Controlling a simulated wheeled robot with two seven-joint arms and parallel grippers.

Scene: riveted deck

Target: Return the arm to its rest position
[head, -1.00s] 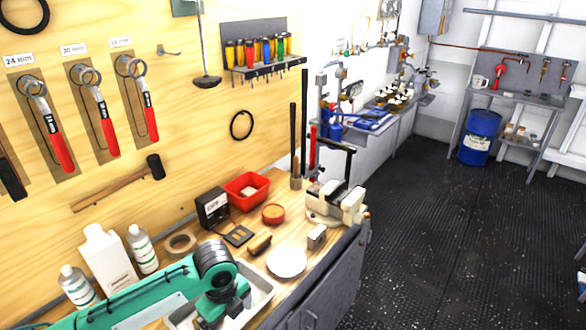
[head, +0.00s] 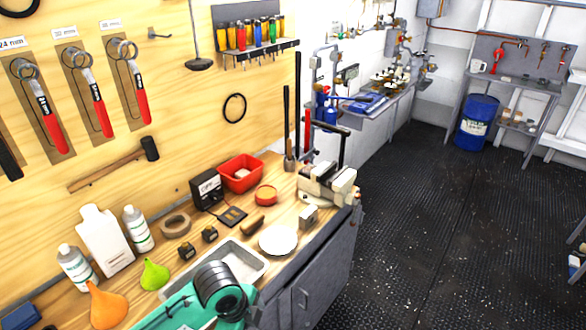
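My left arm (head: 178,312) is teal with a black ribbed joint (head: 218,286). It comes in at the bottom edge, in front of the near part of the workbench, and covers the near end of a shallow metal tray (head: 256,262). No fingers of my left gripper show, so its state and whether it holds anything are hidden. My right arm and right gripper are not in view.
The bench holds white bottles (head: 105,240), an orange pear-shaped thing (head: 107,306), a green one (head: 154,274), two small dark blocks (head: 187,251), a white plate (head: 278,241), a red bin (head: 241,173) and a vise (head: 326,186). Open floor (head: 420,230) lies right.

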